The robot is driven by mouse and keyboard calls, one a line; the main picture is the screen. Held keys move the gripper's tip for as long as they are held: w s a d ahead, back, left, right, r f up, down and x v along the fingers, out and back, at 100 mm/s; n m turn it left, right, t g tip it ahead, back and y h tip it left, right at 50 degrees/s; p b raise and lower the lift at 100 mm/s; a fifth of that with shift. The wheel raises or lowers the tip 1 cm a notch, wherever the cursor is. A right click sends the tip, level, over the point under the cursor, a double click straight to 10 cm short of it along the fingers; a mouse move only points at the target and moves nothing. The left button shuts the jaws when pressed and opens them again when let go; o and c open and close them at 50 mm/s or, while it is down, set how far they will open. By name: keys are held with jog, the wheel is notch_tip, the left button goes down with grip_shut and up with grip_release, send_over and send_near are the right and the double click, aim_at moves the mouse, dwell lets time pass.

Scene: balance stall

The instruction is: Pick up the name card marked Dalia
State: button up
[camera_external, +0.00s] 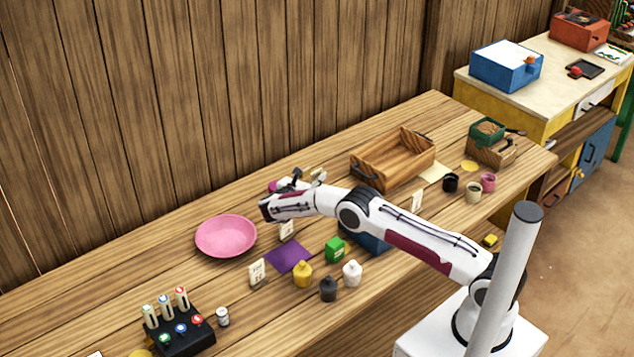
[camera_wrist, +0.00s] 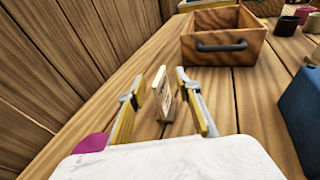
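A small cream card (camera_wrist: 163,95) with faint marks stands upright between the two fingers of my gripper (camera_wrist: 163,103) in the wrist view. I cannot read its name. The fingers are open, with a gap visible on each side of the card. In the external view, my gripper (camera_external: 304,180) is low over the back of the table, and a pale card edge (camera_external: 319,174) shows by its tip. Other cream cards stand on the table: one at the front left (camera_external: 257,273), one below my wrist (camera_external: 287,230), and one right of my arm (camera_external: 417,201). Their writing is too small to read.
A wooden crate (camera_external: 428,152) with dark handles stands beyond the card. A magenta item (camera_wrist: 90,144) lies left of my gripper. A pink plate (camera_external: 226,236), purple cloth (camera_external: 288,259), green box (camera_external: 335,249), blue box (camera_wrist: 302,105) and several small pots are nearby. The plank wall is close behind.

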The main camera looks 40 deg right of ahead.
jog(key=shift+c, duration=0.3)
grip_shut()
jog(key=shift+r, duration=0.1)
jog(key=shift+r, duration=4.95)
